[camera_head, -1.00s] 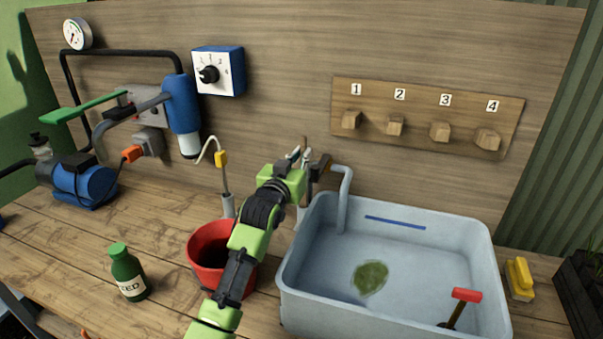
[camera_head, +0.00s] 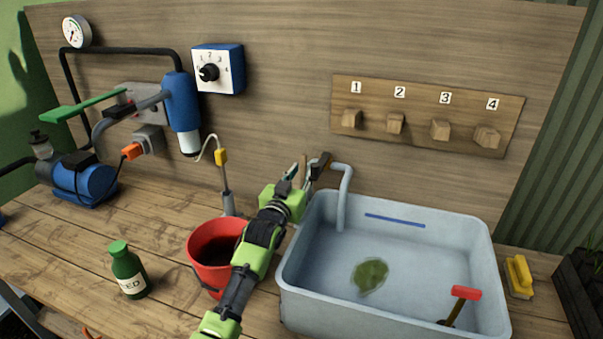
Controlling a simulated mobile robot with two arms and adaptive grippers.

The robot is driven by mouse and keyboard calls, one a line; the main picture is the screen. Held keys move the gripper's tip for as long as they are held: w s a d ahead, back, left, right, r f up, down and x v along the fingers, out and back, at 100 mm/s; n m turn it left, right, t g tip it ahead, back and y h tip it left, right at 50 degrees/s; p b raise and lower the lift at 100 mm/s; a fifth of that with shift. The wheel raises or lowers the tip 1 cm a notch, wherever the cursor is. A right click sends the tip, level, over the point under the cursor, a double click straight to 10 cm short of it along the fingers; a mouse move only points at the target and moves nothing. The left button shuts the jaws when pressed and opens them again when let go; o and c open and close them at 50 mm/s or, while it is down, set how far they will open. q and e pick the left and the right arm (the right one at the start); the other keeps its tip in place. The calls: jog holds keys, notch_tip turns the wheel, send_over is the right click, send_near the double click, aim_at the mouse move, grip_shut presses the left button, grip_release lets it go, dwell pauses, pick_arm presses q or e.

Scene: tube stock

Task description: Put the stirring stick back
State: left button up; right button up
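My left gripper (camera_head: 304,176), on the green and black arm, is over the bench just left of the basin. The brown upper end of the stirring stick (camera_head: 303,162) shows between its fingers, which appear shut on it. The stick's lower part is hidden behind the gripper and wrist. A pale upright holder behind my wrist is mostly hidden, so I cannot tell whether the stick is inside it. A red bucket (camera_head: 207,243) with a dark inside stands left of my forearm. My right gripper is not in view.
A grey-blue basin (camera_head: 390,308) holds a green patch (camera_head: 370,276) and a red-headed tool (camera_head: 465,294). A green bottle (camera_head: 127,268) stands at the front left. A probe with a yellow collar (camera_head: 221,157) rises behind the bucket. A yellow brush (camera_head: 519,276) lies right of the basin.

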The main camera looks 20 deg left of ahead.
pick_arm(q)
jog(key=shift+r, duration=0.2)
jog(key=s, duration=1.2)
jog(key=shift+a+b, duration=0.2)
jog(key=shift+b, duration=0.2)
